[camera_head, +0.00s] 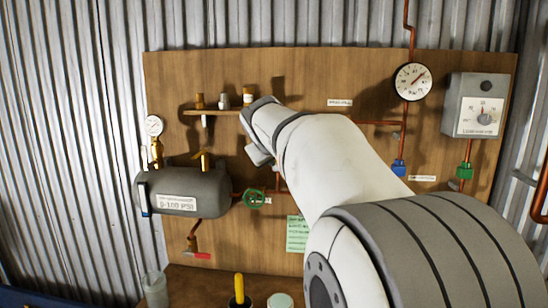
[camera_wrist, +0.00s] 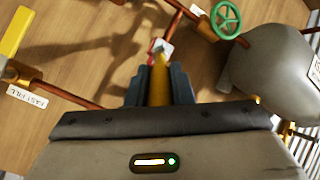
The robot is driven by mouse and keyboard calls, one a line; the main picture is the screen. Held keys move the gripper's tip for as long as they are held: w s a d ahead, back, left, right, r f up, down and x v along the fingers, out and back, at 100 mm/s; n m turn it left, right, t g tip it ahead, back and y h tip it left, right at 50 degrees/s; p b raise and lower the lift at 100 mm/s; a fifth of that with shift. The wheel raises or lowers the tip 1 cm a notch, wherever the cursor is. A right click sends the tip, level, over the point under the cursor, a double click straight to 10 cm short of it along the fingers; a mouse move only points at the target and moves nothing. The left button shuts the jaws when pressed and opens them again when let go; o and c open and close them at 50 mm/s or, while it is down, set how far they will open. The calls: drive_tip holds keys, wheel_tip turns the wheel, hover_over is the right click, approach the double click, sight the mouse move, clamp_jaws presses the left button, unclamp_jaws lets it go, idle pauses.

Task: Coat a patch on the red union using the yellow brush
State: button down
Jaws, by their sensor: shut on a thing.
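In the wrist view my gripper (camera_wrist: 160,80) is shut on a yellow shaft, which looks like the yellow brush (camera_wrist: 159,88), pointing away from me toward the board. A small red piece (camera_wrist: 155,46), perhaps the red union, shows just beyond the brush's far end, by a white tag. I cannot tell whether the brush touches it. The bristles are not clearly visible. In the head view my arm hides the fingers and the brush.
A grey tank (camera_head: 185,192), green valve wheel (camera_head: 254,199) and copper pipes are mounted on the wooden board (camera_head: 300,80). A shelf (camera_head: 215,112) holds small bottles. A yellow handle (camera_head: 239,287) stands in a dark cup below, beside a pale jar (camera_head: 280,300).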

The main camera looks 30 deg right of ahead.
drive_tip(key=shift+s, duration=0.1)
drive_tip(key=shift+w+a+b, duration=0.4)
drive_tip(key=shift+w+a, duration=0.15)
drive_tip(key=shift+a, duration=0.15)
idle(0.4)
drive_tip(key=shift+s+a+b, duration=0.55)
drive_tip(key=shift+s, duration=0.25)
drive_tip(key=shift+s+a+b, duration=0.5)
drive_tip(key=shift+s+a, duration=0.05)
drive_tip(key=shift+s, duration=0.3)
drive_tip(key=shift+s+a+b, duration=0.55)
drive_tip(key=shift+s, duration=0.25)
drive_tip(key=shift+s+a, duration=0.1)
drive_tip(key=shift+s, duration=0.05)
